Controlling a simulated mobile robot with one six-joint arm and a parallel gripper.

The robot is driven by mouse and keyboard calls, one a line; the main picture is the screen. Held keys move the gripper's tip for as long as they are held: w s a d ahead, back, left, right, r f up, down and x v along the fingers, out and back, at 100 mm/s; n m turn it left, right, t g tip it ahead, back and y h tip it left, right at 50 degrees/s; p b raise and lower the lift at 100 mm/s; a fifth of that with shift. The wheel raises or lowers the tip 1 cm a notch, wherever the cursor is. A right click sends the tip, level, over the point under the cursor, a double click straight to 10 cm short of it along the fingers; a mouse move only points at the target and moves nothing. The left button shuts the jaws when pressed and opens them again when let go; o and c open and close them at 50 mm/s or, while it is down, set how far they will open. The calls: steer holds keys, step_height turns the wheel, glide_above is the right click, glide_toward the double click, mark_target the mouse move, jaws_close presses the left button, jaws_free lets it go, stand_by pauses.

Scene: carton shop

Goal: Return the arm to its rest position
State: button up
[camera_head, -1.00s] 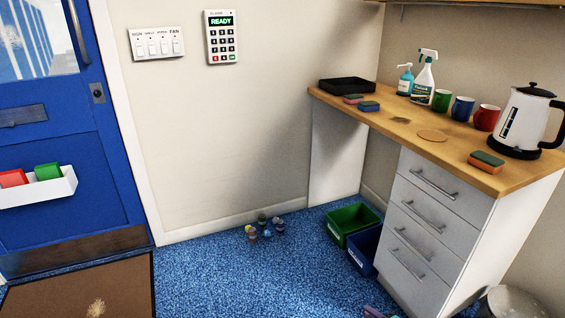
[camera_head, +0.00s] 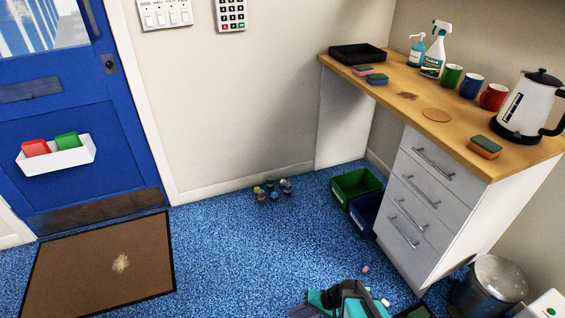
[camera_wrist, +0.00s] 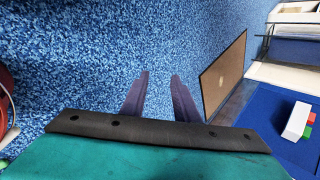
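My gripper (camera_wrist: 160,78) shows in the wrist view with its two dark purple fingers apart. Only blue carpet is visible between them, so it is open and empty. The teal wrist housing fills the bottom of that view. In the head view, a teal and dark part of my arm (camera_head: 347,300) shows low at the bottom edge, in front of the floor. I cannot make out the fingertips clearly there.
Blue carpet is open between the brown mat (camera_head: 75,270) and the drawer unit (camera_head: 425,205). Green (camera_head: 345,197) and blue (camera_head: 361,225) bins stand beside the unit. Several small items (camera_head: 273,190) lie by the wall. A metal bin (camera_head: 492,285) stands at right.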

steer(key=s+d+r+n+g+h+p, duration=0.2)
steer(key=s+n+g+h, duration=0.1)
steer(key=s, duration=0.7)
steer(key=s+d+r+g+h, duration=0.1)
steer(key=s+d+h, duration=0.3)
steer(key=d, duration=0.5)
steer(key=shift+s+r+m+g+h, duration=0.25)
steer(key=shift+s+m+g+h, duration=0.15)
steer(key=shift+s+g, duration=0.4)
